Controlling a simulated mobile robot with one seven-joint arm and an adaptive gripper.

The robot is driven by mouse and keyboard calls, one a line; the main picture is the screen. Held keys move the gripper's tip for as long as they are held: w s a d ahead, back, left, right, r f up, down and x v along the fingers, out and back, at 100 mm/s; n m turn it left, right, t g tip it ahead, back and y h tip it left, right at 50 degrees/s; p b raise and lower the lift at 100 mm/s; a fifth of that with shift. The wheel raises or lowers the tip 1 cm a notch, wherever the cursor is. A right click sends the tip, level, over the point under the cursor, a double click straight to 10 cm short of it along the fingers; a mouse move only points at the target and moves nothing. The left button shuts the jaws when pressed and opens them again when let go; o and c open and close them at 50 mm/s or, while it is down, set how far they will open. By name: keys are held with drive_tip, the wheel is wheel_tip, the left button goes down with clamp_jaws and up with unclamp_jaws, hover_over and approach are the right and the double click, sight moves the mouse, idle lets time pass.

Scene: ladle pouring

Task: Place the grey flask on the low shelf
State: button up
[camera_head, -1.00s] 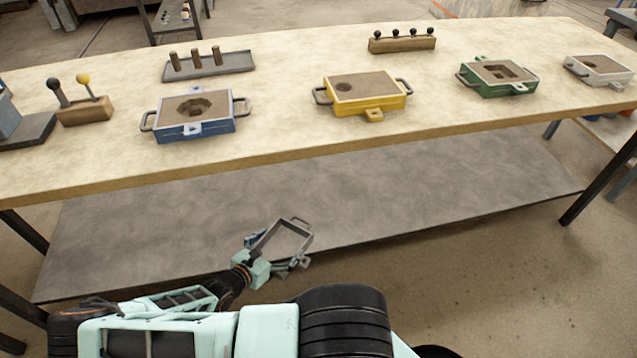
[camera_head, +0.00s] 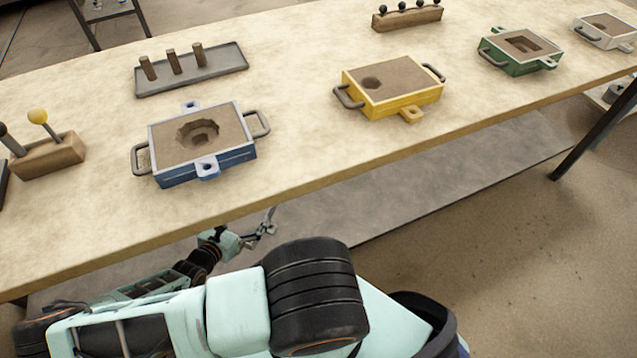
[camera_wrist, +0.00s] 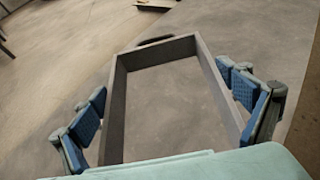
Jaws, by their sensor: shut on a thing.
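The grey flask is an open rectangular frame (camera_wrist: 117,105) with a handle at its far end, seen in the wrist view. My gripper (camera_wrist: 175,105) is shut on it, with blue finger pads at its left and right sides. In the head view my gripper (camera_head: 262,232) is below the table's front edge, and the flask is almost wholly hidden there. The low shelf (camera_head: 400,200) is the grey board under the table, partly covered by the tabletop. I cannot tell whether the flask touches the shelf.
The wooden tabletop (camera_head: 300,130) overhangs the shelf just above my gripper. On it stand a blue flask (camera_head: 180,177), a yellow flask (camera_head: 400,103), a green flask (camera_head: 515,66) and a white one (camera_head: 600,36). A dark table leg (camera_head: 595,130) stands at the right.

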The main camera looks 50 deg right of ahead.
drive_tip(key=d+f+b, duration=0.3)
drive_tip(key=d+f, duration=0.1)
drive_tip(key=d, duration=0.5)
drive_tip(key=b, duration=0.2)
hover_over(280, 212)
drive_tip(key=f, duration=0.5)
drive_tip(key=shift+a, duration=0.35)
drive_tip(key=shift+s+d+f, duration=0.1)
drive_tip(key=shift+d+f, duration=0.1)
drive_tip(key=shift+f, duration=0.05)
drive_tip(key=shift+d+f+b, duration=0.15)
drive_tip(key=shift+f+b, duration=0.85)
drive_tip(key=shift+f, duration=0.65)
drive_tip(key=shift+f, duration=0.1)
drive_tip(key=o, duration=1.1)
drive_tip(key=shift+f, duration=0.15)
drive_tip(key=shift+c, duration=0.2)
drive_tip(key=shift+o, duration=0.6)
